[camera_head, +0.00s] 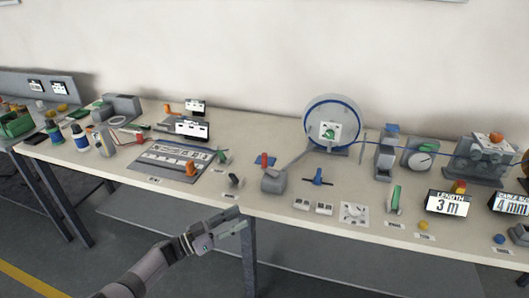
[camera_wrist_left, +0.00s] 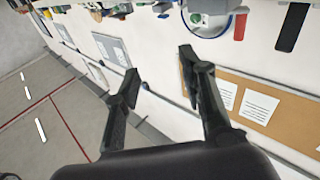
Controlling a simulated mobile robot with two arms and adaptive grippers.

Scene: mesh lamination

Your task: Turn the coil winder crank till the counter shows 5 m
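The coil winder is a large grey disc with a blue rim (camera_head: 346,103) and a white-and-green centre plate, standing at the back of the bench. A grey bar (camera_head: 298,157) slopes from beside the disc toward a grey block. An upright red handle (camera_head: 264,160) stands near that block; whether it is the crank I cannot tell. The counter (camera_head: 449,204) reads "LENGTH 3 m". My left gripper (camera_head: 236,229) is in front of the bench's front edge, apart from the winder. In the left wrist view (camera_wrist_left: 157,75) its fingers are spread and empty. My right gripper is not in view.
A second display (camera_head: 511,204) stands at the right, partly cut off. A blue-handled part (camera_head: 318,178) and a green lever (camera_head: 395,199) stand on the bench. A grey board (camera_head: 170,158) with an orange part lies left. The floor in front is clear.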

